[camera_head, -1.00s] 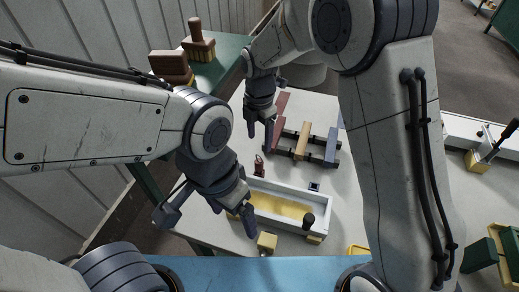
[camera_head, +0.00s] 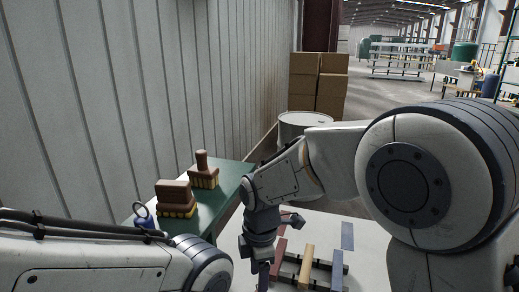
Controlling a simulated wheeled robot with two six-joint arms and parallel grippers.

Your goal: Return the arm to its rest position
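My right arm comes in from the right and reaches across the white table (camera_head: 325,226). Its gripper (camera_head: 279,248) hangs over the table's left part, its dark fingers apart with nothing seen between them. It is beside a black rack (camera_head: 318,268) that bears a dark red board (camera_head: 279,258), a tan board (camera_head: 306,266) and a blue-grey board (camera_head: 338,275). Another blue-grey piece (camera_head: 347,236) lies behind the rack. My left arm crosses the lower left corner. Its gripper is below the picture's edge and hidden.
A green table (camera_head: 233,180) at the left holds two brown-handled brushes (camera_head: 174,196) (camera_head: 203,172) and a blue item with a ring (camera_head: 144,217). A ribbed wall (camera_head: 150,90) runs along the left. A drum (camera_head: 305,125) and cardboard boxes (camera_head: 318,85) stand behind.

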